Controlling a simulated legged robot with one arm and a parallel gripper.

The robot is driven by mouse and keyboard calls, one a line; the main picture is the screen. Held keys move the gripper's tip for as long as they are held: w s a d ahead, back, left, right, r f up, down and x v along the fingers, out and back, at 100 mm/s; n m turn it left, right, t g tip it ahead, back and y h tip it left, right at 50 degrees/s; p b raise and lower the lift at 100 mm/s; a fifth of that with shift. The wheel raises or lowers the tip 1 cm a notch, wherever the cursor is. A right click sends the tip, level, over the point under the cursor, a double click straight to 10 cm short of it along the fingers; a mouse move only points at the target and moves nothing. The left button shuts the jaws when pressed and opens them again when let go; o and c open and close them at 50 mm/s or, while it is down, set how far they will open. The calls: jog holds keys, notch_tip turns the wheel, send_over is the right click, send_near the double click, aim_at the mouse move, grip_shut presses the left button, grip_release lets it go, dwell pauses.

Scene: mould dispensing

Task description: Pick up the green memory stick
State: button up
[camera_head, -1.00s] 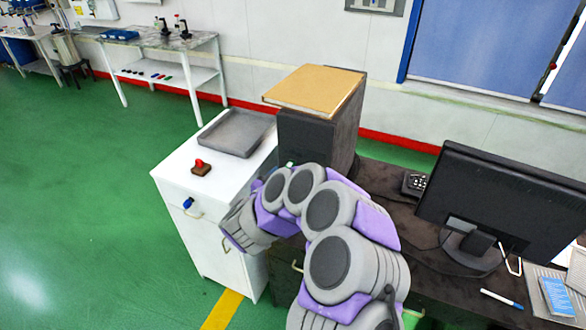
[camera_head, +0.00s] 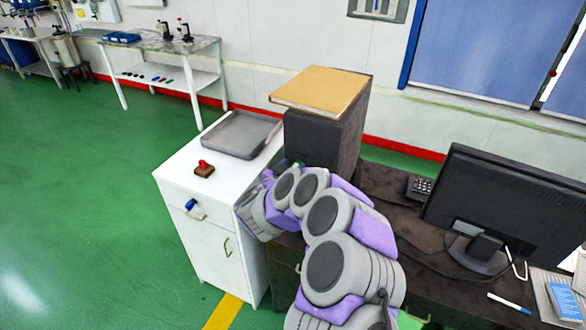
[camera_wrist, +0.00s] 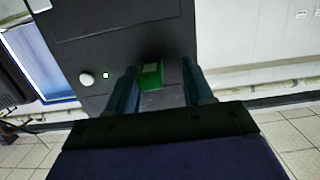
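The green memory stick (camera_wrist: 151,75) shows in the wrist view against the front of the black computer tower (camera_wrist: 105,35), where it appears to be plugged in. My gripper (camera_wrist: 160,72) is open. Its two fingers point at the tower front, one on each side of the stick. A gap shows between the stick and the right finger; the left finger looks very near its edge, and I cannot tell if they touch. In the head view the tower (camera_head: 318,140) stands behind my arm, which hides the stick.
A brown folder or box (camera_head: 320,90) lies on the tower. Left of it a white cabinet (camera_head: 175,165) bears a grey tray (camera_head: 240,135) and a red-topped stamp-like object (camera_head: 204,168). On the right, a monitor (camera_head: 510,205) and a phone-like keypad (camera_head: 420,187) stand on the dark desk.

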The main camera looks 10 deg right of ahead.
jog(key=shift+s+d+r, duration=0.1)
jog(key=shift+d, duration=0.6)
jog(key=c, duration=0.6)
jog(key=shift+a, duration=0.15)
jog(key=c, duration=0.3)
jog(key=shift+a, duration=0.1)
grip_shut()
jog(key=shift+s+a+r, duration=0.1)
jog(key=shift+s+r, duration=0.05)
jog(key=shift+r, duration=0.1)
jog(key=r+p+v, duration=0.2)
jog(key=p+v, duration=0.1)
jog(key=v, duration=0.7)
jog(key=r+p+v, duration=0.2)
jog(key=p+v, duration=0.1)
jog(key=v, duration=0.8)
jog(key=shift+r, duration=0.2)
